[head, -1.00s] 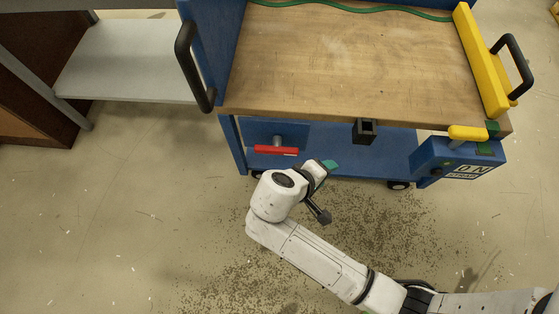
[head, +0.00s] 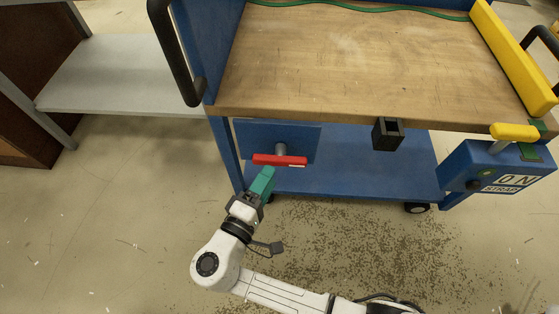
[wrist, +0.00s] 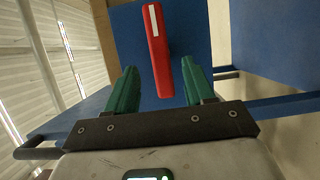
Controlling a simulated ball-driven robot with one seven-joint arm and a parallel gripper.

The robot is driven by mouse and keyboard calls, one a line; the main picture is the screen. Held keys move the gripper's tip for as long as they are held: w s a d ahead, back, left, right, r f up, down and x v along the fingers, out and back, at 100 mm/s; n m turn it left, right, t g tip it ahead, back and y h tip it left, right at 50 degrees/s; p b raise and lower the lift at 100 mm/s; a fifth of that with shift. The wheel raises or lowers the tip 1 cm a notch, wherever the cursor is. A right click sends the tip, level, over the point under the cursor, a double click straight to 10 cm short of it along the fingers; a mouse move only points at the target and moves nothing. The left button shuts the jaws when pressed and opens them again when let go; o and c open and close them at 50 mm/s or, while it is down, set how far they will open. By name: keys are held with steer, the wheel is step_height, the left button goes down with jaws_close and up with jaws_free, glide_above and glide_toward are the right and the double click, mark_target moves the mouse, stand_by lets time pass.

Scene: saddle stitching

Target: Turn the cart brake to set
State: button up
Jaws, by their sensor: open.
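The cart brake appears to be the red bar handle (head: 280,160) on a grey stub, in front of a blue panel (head: 250,137) under the cart's wooden top. It lies roughly level in the head view. In the wrist view the red bar (wrist: 157,50), with a white stripe at one end, runs lengthwise ahead of the fingers. My gripper (head: 265,172) has green fingers and is just below and left of the bar's middle. In the wrist view my gripper (wrist: 159,75) is open, with the bar showing between its fingers. I cannot tell whether they touch it.
The cart's wooden top (head: 350,60) overhangs the handle. A black square socket (head: 388,134) hangs at its front edge. A blue box with a yellow lever (head: 514,132) and an "ON STRAP" label is at right. A grey shelf (head: 120,75) stands left. The floor in front is clear apart from specks.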

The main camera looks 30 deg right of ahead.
mark_target(277, 165)
steer(key=b+x, duration=0.1)
steer(key=x, duration=0.6)
steer(key=shift+s, duration=0.1)
steer(key=shift+c, duration=0.3)
steer(key=c, duration=0.9)
